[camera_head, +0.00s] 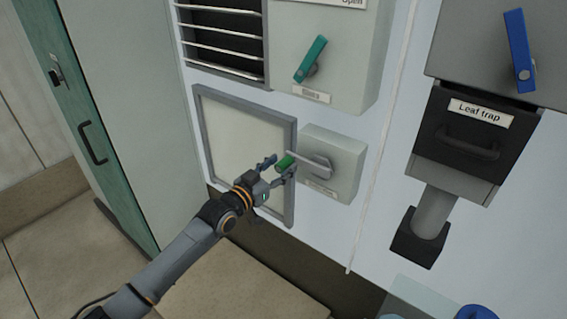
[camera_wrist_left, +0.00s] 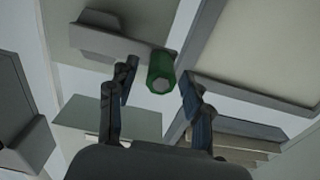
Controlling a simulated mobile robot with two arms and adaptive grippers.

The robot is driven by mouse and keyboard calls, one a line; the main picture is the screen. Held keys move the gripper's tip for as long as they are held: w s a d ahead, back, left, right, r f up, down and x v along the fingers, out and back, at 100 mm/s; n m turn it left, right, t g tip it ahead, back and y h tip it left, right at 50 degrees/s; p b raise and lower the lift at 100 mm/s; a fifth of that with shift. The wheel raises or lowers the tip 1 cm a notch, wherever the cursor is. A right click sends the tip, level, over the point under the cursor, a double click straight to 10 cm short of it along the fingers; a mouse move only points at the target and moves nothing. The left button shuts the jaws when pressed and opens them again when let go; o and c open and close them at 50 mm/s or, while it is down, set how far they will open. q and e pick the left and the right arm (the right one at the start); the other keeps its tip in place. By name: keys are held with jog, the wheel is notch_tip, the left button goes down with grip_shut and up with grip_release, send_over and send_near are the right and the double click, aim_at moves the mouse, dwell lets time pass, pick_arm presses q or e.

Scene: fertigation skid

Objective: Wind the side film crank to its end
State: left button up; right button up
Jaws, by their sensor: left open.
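The crank's grey arm (camera_head: 308,160) is mounted on a pale grey box (camera_head: 347,150) low on the wall panel. Its green handle (camera_head: 285,162) sticks out at the left end of that arm. My left gripper (camera_head: 279,167) is at the green handle, coming from the lower left. The crank arm (camera_wrist_left: 108,42) runs to the upper left there. My right gripper is not in view.
A framed panel (camera_head: 203,136) is behind my left gripper. Above are a vent grille (camera_head: 225,45) and a box with a teal lever (camera_head: 311,59). The leaf trap (camera_head: 458,155) and a blue lever (camera_head: 519,50) are at right. A green door (camera_head: 84,110) is at left.

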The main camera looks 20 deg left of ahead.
pick_arm(q)
jog(key=shift+x, duration=0.9)
jog(key=shift+c, duration=0.2)
grip_shut()
jog(key=shift+r, duration=0.1)
